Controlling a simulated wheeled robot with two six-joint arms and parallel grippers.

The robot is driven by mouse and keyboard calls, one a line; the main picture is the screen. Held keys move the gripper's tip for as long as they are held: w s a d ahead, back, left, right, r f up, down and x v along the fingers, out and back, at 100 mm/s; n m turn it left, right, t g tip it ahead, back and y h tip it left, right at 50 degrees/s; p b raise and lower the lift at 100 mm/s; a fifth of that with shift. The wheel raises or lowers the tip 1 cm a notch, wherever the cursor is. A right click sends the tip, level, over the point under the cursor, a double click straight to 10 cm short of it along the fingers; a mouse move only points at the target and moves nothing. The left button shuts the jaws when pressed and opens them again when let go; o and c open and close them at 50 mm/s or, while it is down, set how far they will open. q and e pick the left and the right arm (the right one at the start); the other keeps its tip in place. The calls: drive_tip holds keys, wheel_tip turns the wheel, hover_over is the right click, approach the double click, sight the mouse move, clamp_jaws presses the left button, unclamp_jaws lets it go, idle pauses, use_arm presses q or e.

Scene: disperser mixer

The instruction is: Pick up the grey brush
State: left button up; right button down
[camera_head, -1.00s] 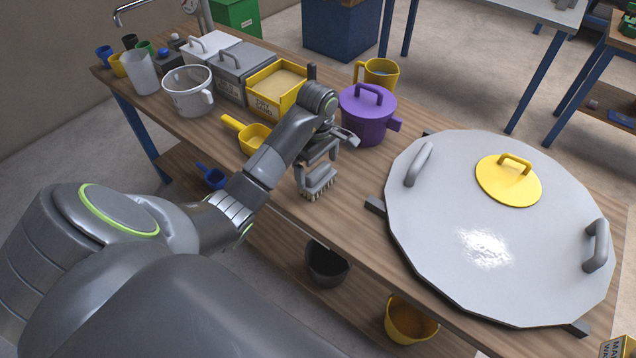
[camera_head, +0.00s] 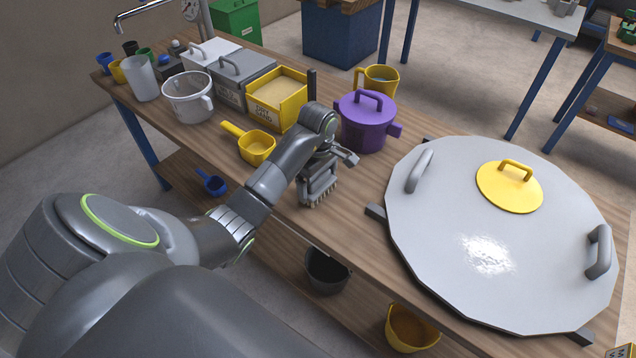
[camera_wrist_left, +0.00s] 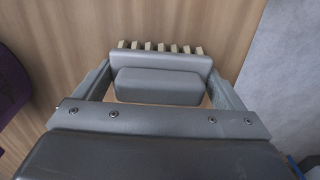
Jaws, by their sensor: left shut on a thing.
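The grey brush (camera_head: 319,190) has a grey block and pale bristles. It is at the front edge of the wooden table, under my left gripper (camera_head: 322,172). In the left wrist view the brush (camera_wrist_left: 160,64) lies between the two fingers of my left gripper (camera_wrist_left: 158,88), with its bristles pointing to the top of the picture. The gripper is shut on the brush. I cannot tell whether the bristles touch the table. My right gripper is not in view.
A purple pot (camera_head: 367,122) stands just behind the brush. A large grey round lid (camera_head: 450,250) with a yellow cap (camera_head: 510,188) fills the right of the table (camera_head: 350,222). A yellow scoop (camera_head: 256,149) and a yellow sand box (camera_head: 277,100) stand to the left.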

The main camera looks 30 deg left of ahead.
use_arm(q)
drive_tip(key=shift+w+r, duration=0.1)
drive_tip(key=shift+r, duration=1.1)
wheel_tip(320, 180, up, 8)
drive_tip(key=p, duration=0.7)
drive_tip(key=shift+f, duration=0.15)
drive_tip(key=o, duration=0.5)
drive_tip(key=c, duration=0.4)
drive_tip(key=shift+d+f, duration=0.1)
